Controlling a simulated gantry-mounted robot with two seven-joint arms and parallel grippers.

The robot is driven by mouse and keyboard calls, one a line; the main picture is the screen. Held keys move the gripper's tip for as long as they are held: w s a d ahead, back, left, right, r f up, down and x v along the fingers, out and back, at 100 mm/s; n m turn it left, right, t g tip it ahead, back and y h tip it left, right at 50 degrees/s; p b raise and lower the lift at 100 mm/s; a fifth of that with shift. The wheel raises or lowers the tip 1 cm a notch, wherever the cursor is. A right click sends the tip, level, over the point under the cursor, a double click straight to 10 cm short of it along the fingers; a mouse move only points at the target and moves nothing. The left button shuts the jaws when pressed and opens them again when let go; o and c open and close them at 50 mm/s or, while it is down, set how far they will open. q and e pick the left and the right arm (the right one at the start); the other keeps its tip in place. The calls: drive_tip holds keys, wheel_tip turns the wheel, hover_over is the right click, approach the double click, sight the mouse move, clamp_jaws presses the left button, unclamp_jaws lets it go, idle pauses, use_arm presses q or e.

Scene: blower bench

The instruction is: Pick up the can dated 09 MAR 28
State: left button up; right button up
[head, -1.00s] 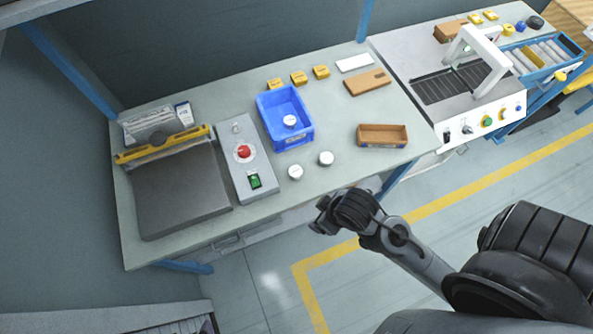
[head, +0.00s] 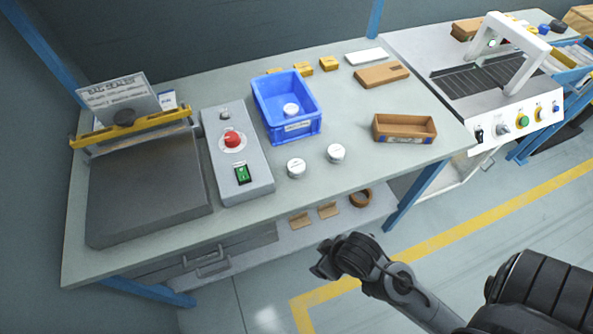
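Three small white-topped cans show in the head view. One can (head: 291,110) stands inside the blue crate (head: 262,108). A second can (head: 296,168) stands on the bench in front of the crate, and a third can (head: 336,153) stands to its right. Their date print is too small to read, so I cannot tell which is dated 09 MAR 28. My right gripper (head: 322,268) is in front of the bench, below and apart from the cans. Its fingers are too dark and small to tell if they are open. My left gripper is not in view.
A grey control box (head: 240,168) with a red button stands left of the cans, beside a bag sealer (head: 150,185). A brown tray (head: 404,129) stands on the right, and a white-framed machine (head: 500,100) is beyond it. The bench front around the two cans is clear.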

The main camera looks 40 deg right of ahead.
idle(0.4)
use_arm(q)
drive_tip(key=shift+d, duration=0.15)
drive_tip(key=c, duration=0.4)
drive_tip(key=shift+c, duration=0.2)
